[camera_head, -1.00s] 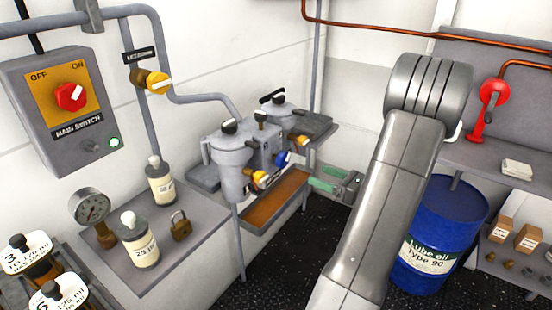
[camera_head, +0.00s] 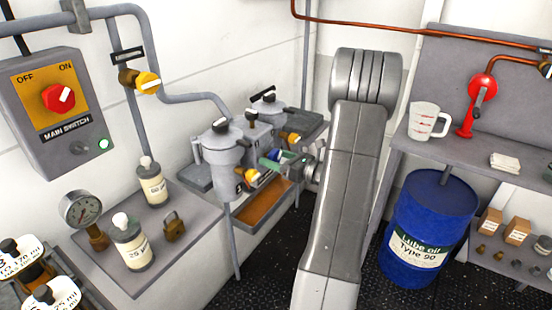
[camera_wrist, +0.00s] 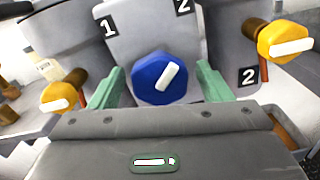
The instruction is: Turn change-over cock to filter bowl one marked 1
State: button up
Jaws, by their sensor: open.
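The change-over cock is a blue knob (camera_wrist: 160,78) with a white pointer bar, on the grey block (camera_wrist: 135,30) between the filter bowls. In the wrist view its bar tilts up to the right, toward the label 2 and away from the label 1 (camera_wrist: 108,26). My gripper (camera_wrist: 158,90) is open, with one green finger on each side of the blue knob; I cannot tell if they touch it. In the head view my gripper (camera_head: 283,160) is at the filter unit and largely hides the knob. Filter bowl one (camera_head: 222,150) is the nearer bowl.
Yellow cocks sit on both sides of the blue knob, left (camera_wrist: 60,97) and right (camera_wrist: 285,40). A brown drip tray (camera_head: 262,205) lies below. Left stands a shelf with bottles and a padlock (camera_head: 174,227); right stands a blue oil drum (camera_head: 430,225).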

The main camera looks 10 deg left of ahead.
jog(key=shift+a, duration=0.1)
jog(key=c, duration=1)
